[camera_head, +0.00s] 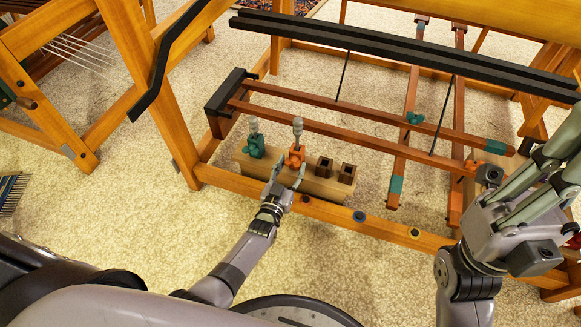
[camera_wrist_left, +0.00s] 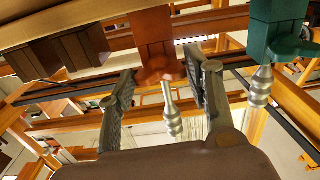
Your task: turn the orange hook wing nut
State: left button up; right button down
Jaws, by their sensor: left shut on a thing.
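The orange hook (camera_head: 296,157) stands upright on a wooden block on the loom, with a silver knob on top. In the left wrist view the hook (camera_wrist_left: 152,32) hangs upside down, and its orange wing nut (camera_wrist_left: 160,70) lies between my fingers. My left gripper (camera_head: 287,178) reaches in from the front and is shut on the wing nut; its fingers (camera_wrist_left: 164,80) flank it in the left wrist view. A silver knob (camera_wrist_left: 172,118) points down there. My right gripper (camera_head: 540,170) is at the right, with its fingertips near or beyond the picture's edge.
A green hook (camera_head: 254,145) stands left of the orange one and also shows in the left wrist view (camera_wrist_left: 275,35). Brown square sockets (camera_head: 324,167) are to the right on the wooden block (camera_head: 318,188). Loom beams surround them; carpet (camera_head: 120,210) is clear at the left.

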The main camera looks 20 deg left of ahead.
pick_arm(q)
jog(key=o, duration=1.1)
jog(key=shift+o, duration=0.2)
jog(key=s, duration=1.2)
jog(key=shift+a, duration=0.2)
